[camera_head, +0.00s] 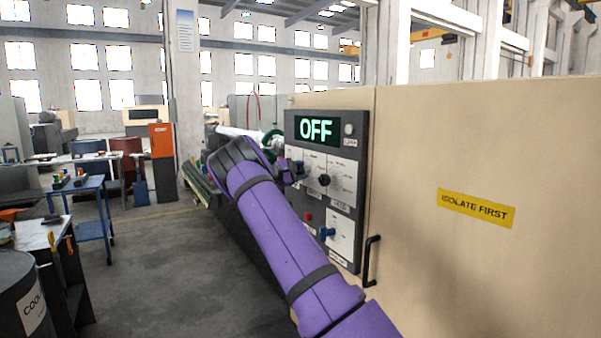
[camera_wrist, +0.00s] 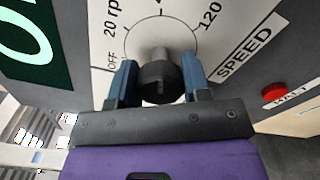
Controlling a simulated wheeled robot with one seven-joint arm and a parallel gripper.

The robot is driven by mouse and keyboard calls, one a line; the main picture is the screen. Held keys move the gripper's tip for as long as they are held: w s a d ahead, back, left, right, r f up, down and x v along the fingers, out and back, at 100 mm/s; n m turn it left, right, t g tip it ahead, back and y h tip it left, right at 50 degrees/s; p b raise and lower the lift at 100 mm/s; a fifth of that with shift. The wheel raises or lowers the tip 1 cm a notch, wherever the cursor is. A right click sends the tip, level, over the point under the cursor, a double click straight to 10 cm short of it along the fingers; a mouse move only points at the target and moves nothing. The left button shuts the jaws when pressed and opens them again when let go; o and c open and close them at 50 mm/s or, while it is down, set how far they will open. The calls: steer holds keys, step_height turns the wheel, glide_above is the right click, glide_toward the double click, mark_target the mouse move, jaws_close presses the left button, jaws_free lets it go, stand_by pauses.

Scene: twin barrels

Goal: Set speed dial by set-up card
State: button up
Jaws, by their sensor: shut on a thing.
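The speed dial (camera_wrist: 158,82) is a dark round knob on a white plate with a ring scale marked OFF, 20 rpm, 120 and SPEED. My gripper (camera_wrist: 160,80) is shut on it, one blue finger on each side. The mark on the knob that would show its setting cannot be made out. In the head view my gripper (camera_head: 293,170) is at the left part of the grey control panel (camera_head: 361,150) and hides the dial. The display (camera_head: 316,130) reads OFF in green. A sheet with small print (camera_head: 185,30) hangs on the pillar; its words are too small to read.
Another black knob (camera_head: 324,180), a red button (camera_head: 308,216) and a blue lever (camera_head: 327,232) are on the panel. The red button labelled HALT also shows in the wrist view (camera_wrist: 274,92). A black handle (camera_head: 371,262) stands out from the cream cabinet (camera_head: 480,270).

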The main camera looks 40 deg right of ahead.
steer(key=o, duration=0.9)
steer(key=shift+a, duration=0.1)
steer(key=v, duration=1)
steer(key=shift+a, duration=0.3)
